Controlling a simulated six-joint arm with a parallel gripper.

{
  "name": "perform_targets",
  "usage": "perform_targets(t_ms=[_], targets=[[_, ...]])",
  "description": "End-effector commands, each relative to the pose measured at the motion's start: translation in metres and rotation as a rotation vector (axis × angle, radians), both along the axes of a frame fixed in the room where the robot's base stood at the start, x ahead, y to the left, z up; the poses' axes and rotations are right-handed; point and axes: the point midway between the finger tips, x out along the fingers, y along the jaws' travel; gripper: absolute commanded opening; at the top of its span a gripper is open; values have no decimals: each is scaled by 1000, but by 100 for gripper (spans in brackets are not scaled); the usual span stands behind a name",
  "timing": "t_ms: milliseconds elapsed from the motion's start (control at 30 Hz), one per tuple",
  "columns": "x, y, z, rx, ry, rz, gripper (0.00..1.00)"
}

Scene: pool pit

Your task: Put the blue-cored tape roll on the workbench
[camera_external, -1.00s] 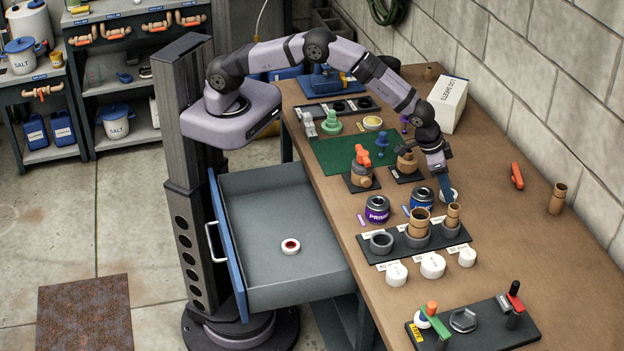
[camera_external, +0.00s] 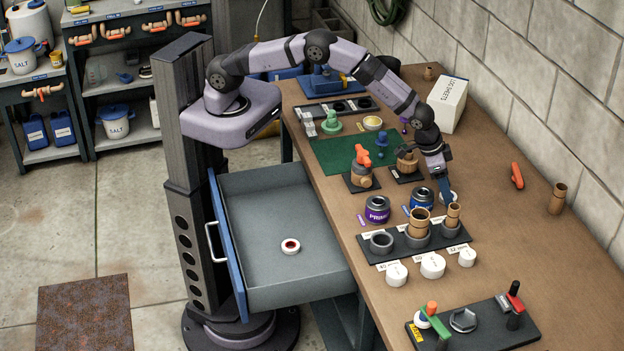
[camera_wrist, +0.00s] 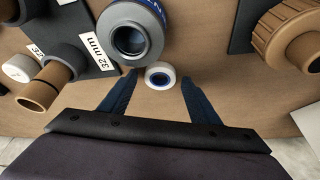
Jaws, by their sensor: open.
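The blue-cored tape roll (camera_wrist: 160,75) is a small white ring with a blue centre. It appears to lie flat on the brown workbench (camera_wrist: 215,70). In the external view the roll (camera_external: 453,197) is partly hidden by my fingers. My gripper (camera_wrist: 160,78) points down with its two blue fingers apart. The roll lies between the fingertips in the wrist view, with a gap on each side. In the external view my gripper (camera_external: 445,196) is low over the bench (camera_external: 500,200), beside the blue-labelled can (camera_external: 421,199).
A purple can (camera_external: 377,209) and a fitting tray (camera_external: 375,256) with grey and brown pipe parts stand close by. The open drawer (camera_external: 270,205) holds a red-cored roll (camera_external: 290,246).

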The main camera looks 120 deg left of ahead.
Motion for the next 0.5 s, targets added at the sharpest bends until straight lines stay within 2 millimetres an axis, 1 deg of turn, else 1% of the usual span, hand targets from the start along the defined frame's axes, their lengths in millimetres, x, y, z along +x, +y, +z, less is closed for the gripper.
perform_targets(t_ms=[267,500], targets=[[-8,-5,23,1,-3,0,56],[-21,-11,58,0,-5,0,56]])
